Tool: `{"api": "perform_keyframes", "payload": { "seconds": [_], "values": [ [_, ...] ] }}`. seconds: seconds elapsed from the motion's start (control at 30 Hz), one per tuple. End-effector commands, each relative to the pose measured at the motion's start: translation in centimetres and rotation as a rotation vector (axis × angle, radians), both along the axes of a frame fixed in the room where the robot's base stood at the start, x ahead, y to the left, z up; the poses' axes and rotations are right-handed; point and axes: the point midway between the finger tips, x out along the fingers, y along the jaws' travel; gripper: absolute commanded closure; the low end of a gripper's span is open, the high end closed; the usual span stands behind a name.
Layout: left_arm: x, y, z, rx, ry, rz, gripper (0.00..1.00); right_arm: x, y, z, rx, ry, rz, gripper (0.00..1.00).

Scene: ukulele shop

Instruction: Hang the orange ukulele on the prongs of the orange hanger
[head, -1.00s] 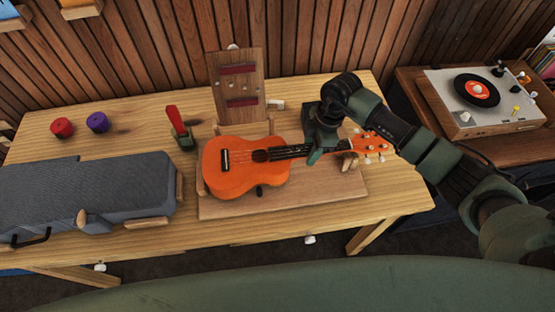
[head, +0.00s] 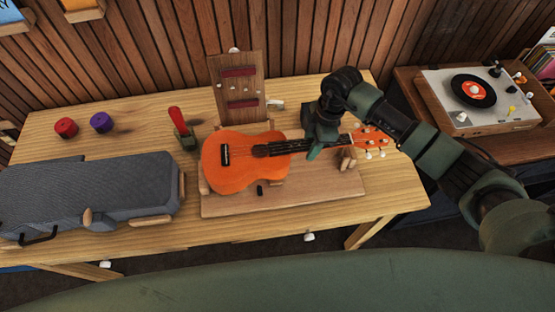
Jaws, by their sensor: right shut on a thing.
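The orange ukulele (head: 232,176) is above a low wooden stand (head: 285,200) on the table in the head view, its body to the left and its headstock (head: 371,140) to the right. My right gripper (head: 316,147) is shut on the ukulele's neck from above, near the headstock. The fingertips are partly hidden by the gripper itself. The ukulele looks slightly raised from the stand, but I cannot tell whether it still touches it. I do not make out the orange hanger in this view. My left gripper is not in view.
A grey case (head: 85,190) lies on the table at the left. Red (head: 66,127) and purple (head: 101,122) spools, a red-handled tool (head: 177,121) and an upright wooden board (head: 238,88) stand behind. A record player (head: 478,100) is at the right.

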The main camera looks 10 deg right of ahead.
Motion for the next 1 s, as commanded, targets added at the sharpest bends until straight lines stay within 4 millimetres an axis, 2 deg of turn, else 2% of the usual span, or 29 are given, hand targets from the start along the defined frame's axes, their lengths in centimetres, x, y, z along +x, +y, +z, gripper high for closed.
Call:
{"api": "perform_keyframes", "payload": {
  "seconds": [0.03, 0.43, 1.0],
  "values": [
    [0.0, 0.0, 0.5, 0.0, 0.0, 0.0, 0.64, 0.1, 0.0, 0.6, 0.002, -0.002, 0.001, 1.0],
    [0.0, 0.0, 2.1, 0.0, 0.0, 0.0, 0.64, 0.1, 0.0, 2.5, 0.002, -0.002, 0.0, 1.0],
    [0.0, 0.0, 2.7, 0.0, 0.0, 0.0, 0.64, 0.1, 0.1, 3.2, 0.002, -0.002, 0.001, 1.0]
  ]
}}
